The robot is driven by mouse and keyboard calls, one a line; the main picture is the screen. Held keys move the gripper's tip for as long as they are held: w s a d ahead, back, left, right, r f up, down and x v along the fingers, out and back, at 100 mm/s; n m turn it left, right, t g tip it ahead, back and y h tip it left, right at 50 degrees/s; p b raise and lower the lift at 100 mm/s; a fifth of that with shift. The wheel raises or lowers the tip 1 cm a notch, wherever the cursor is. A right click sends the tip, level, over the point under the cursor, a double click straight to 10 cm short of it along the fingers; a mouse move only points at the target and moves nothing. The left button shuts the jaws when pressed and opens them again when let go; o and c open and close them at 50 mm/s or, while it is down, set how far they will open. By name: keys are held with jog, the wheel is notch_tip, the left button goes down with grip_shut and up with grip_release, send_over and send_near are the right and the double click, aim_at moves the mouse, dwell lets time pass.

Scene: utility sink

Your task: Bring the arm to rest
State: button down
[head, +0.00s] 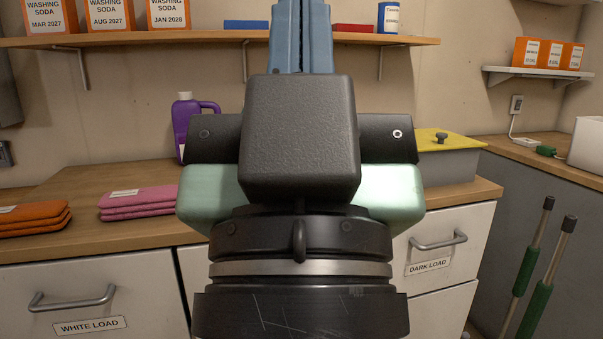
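My gripper (301,12) stands upright in the middle of the head view, seen from behind. Its two blue fingers point up and run side by side with only a thin seam between them, so it looks shut. The tips are cut off by the top edge, and I see nothing held between the fingers. The pale green gripper body and black wrist hide the middle of the counter (75,185) and part of the shelf.
A wooden shelf (130,42) with orange washing soda boxes (108,14) runs behind my gripper. On the counter are a purple jug (187,122), folded pink cloths (137,203), orange cloths (35,218) and a grey bin with a yellow lid (448,160). Green-handled poles (525,260) stand right.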

notch_tip(320, 180, up, 34)
jog(key=p, duration=3.1)
jog(key=shift+p, duration=0.4)
